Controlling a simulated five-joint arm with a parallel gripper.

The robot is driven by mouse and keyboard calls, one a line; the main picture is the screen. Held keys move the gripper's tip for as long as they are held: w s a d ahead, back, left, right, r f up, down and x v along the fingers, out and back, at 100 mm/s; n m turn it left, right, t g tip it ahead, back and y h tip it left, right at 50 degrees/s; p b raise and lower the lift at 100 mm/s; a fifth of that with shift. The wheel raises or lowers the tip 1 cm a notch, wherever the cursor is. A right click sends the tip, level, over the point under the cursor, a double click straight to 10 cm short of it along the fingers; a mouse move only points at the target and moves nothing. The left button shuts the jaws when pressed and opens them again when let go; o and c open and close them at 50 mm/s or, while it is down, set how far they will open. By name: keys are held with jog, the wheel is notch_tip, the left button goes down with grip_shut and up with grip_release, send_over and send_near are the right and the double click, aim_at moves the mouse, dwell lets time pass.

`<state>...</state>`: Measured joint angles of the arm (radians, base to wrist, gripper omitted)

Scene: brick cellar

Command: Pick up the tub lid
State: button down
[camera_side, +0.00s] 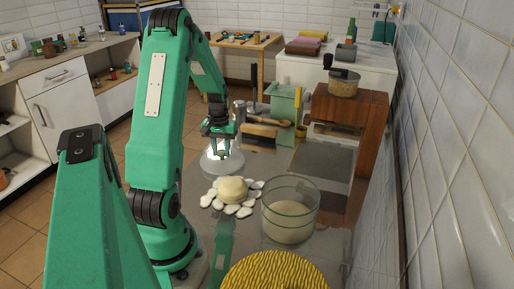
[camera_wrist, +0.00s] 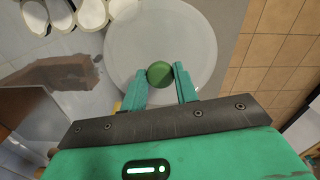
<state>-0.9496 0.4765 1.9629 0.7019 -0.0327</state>
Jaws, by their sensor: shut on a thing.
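The tub lid is a pale, translucent round disc with a green knob at its centre. In the side view the lid (camera_side: 210,166) is beyond the pebbles, towards the table's left edge; in the wrist view its disc (camera_wrist: 195,40) fills the upper middle. My gripper (camera_side: 221,146) points down over it. In the wrist view my gripper (camera_wrist: 160,76) has one finger on each side of the green knob and is shut on it. I cannot tell whether the lid rests on the table or is just above it. A clear open tub (camera_side: 290,211) with pale contents stands nearer the side camera.
A cream round thing (camera_side: 233,189) sits on white pebbles (camera_side: 244,211) left of the tub. A yellow ribbed round thing (camera_side: 274,273) is in front. A green box (camera_side: 284,112), a wooden brush (camera_side: 262,121) and a brown wooden cabinet (camera_side: 370,115) stand behind. A tiled wall bounds the right.

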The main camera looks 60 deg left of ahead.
aim_at(224, 153)
jog(key=shift+r, duration=0.2)
jog(key=shift+r, duration=0.6)
jog(key=r, duration=0.2)
jog(key=d+r, duration=0.1)
jog(key=shift+w+r, duration=0.1)
jog(key=shift+w, duration=0.15)
jog(key=w+d+r, duration=0.4)
jog(key=d+r, duration=0.2)
jog(key=d, duration=0.3)
jog(key=shift+d, duration=0.4)
jog(key=shift+w+r, duration=0.1)
jog(key=shift+r, duration=0.05)
